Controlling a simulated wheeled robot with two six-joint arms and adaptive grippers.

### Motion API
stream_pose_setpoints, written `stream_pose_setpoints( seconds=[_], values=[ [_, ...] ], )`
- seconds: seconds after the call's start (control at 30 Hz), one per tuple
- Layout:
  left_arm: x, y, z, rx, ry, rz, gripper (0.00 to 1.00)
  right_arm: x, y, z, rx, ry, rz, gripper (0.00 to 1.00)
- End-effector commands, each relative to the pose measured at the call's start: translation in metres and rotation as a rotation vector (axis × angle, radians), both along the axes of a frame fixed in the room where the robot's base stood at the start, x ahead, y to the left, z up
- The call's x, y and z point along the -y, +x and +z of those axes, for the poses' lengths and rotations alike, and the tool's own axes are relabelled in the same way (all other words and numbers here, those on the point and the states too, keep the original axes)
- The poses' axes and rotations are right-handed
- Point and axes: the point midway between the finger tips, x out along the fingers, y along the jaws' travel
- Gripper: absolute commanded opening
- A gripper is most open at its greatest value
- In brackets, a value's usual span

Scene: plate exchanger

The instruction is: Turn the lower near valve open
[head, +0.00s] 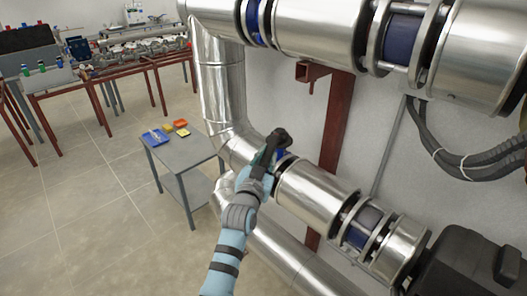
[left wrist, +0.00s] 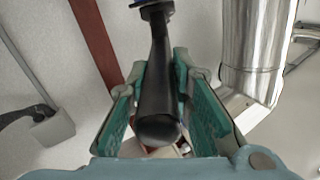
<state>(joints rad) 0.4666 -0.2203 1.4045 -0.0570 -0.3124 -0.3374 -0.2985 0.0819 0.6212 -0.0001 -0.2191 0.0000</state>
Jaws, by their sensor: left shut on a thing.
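The lower near valve has a black lever handle (head: 280,138) and a blue body (head: 281,156) set in the lower silver pipe. My left gripper (head: 264,160) is at this handle, its arm coming up from the bottom of the head view. In the left wrist view the black handle (left wrist: 158,100) lies lengthwise between the two teal finger pads of my left gripper (left wrist: 160,64), which is shut on it. A bit of the blue valve body shows at the top edge there. The gripper partly hides the valve in the head view. My right gripper is not in view.
A second blue valve (head: 361,226) sits further right on the lower pipe. The large upper pipe (head: 315,28) runs overhead, and a dark red post (head: 336,125) stands behind. A small grey table (head: 180,152) with coloured trays is at left.

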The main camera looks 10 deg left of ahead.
Motion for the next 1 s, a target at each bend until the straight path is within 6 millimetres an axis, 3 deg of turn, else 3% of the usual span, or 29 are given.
stream_pose_setpoints(
  seconds=[0.23,0.27,0.4,0.77,0.87,1.0],
  values=[
    [-0.004,0.0,0.001,0.006,0.001,0.006,0.0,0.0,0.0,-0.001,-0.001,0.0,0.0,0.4],
    [-0.004,0.0,0.001,0.007,0.001,0.007,0.21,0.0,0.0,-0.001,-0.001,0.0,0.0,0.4],
    [-0.004,0.0,0.002,0.008,0.002,0.006,0.41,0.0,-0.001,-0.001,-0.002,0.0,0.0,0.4],
    [0.0,0.001,0.002,0.007,0.001,0.0,0.41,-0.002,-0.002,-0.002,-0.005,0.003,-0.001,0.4],
    [0.001,0.002,0.013,0.01,0.0,-0.002,0.41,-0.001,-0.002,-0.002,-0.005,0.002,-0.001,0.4],
    [0.0,0.002,0.045,0.012,-0.001,-0.001,0.41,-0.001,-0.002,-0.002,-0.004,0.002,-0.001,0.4]
  ],
)
